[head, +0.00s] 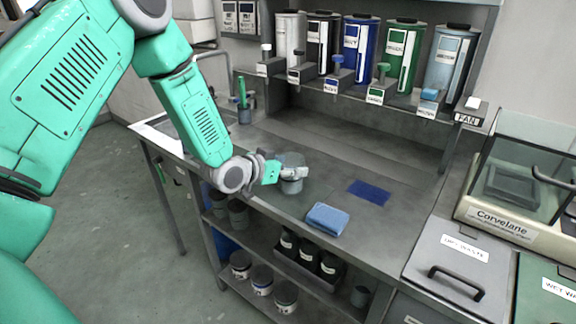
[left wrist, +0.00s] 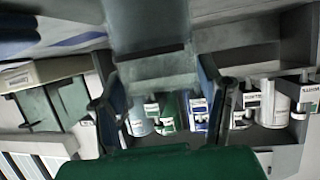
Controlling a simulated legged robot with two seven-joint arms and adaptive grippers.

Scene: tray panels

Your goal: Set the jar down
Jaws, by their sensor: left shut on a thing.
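A grey jar (head: 292,186) is over the bench top (head: 270,130), near its front edge. My left gripper (head: 291,173) comes in from the left and is shut around the jar's side. The jar looks upright. I cannot tell whether its base touches the bench. In the left wrist view, the two fingers of my left gripper (left wrist: 160,100) stand on either side of a grey-green shape that looks like the jar (left wrist: 155,68). A flat dark blue patch (head: 370,192) lies on the bench right of the jar. My right gripper is not in view.
A folded blue cloth (head: 328,219) lies at the bench's front edge. A shelf (head: 400,102) with several labelled dispensers runs along the back. A glass-fronted Carvelane unit (head: 505,215) and a lidded waste bin (head: 455,262) stand at right.

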